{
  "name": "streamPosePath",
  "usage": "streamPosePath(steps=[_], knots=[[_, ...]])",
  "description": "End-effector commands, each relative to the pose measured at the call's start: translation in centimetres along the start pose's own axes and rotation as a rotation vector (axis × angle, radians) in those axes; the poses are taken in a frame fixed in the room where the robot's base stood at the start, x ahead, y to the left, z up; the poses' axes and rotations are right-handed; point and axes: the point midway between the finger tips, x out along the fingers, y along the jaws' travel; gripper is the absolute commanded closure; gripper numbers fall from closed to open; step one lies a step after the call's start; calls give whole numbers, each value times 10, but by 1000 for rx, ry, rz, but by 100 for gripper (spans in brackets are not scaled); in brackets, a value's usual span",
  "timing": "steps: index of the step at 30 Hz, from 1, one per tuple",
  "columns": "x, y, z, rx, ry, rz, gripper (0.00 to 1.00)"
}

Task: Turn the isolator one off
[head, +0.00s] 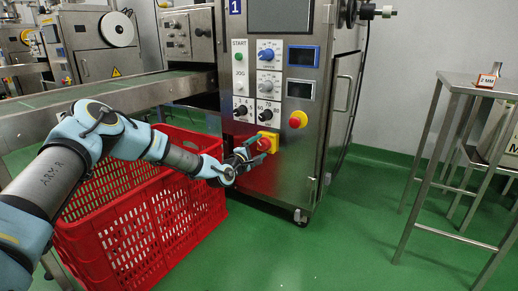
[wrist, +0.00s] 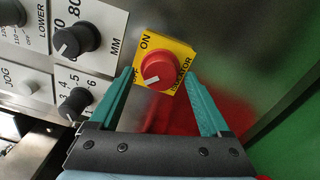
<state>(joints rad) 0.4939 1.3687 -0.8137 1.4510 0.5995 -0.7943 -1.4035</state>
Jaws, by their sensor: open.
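The isolator is a red rotary knob on a yellow plate on the front of steel machine one, low on its panel (head: 270,137). In the wrist view the red isolator knob (wrist: 160,71) sits on its yellow plate (wrist: 178,47), which reads ON and ISOLATOR. The white pointer mark on the knob points to the lower left, toward the partly hidden OFF lettering. My gripper (head: 256,149) is in front of the isolator. In the wrist view my gripper (wrist: 163,88) has its two green fingers apart, one on each side of the knob.
A red emergency button (head: 298,119) is right of the isolator. Black dials (wrist: 76,40) and a START button (head: 239,57) are on the panel. A steel table (head: 455,82) stands at right; green floor lies between.

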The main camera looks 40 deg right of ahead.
Motion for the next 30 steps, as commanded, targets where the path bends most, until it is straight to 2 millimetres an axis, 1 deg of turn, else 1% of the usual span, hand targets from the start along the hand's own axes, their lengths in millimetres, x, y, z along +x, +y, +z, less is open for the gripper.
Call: streamPosePath(steps=[5, 8, 11, 18, 21, 25, 30], knots=[[-1, 0, 0, 0, 0, 0, 19], [-8, 1, 0, -1, 0, -2, 19], [-22, 3, 0, -1, 0, -2, 19], [-71, 2, 0, -2, 1, -3, 19], [-87, 2, 0, -1, 1, -3, 19], [-102, 1, 0, 0, 1, -1, 19], [-108, 0, 0, 0, 0, 0, 19]])
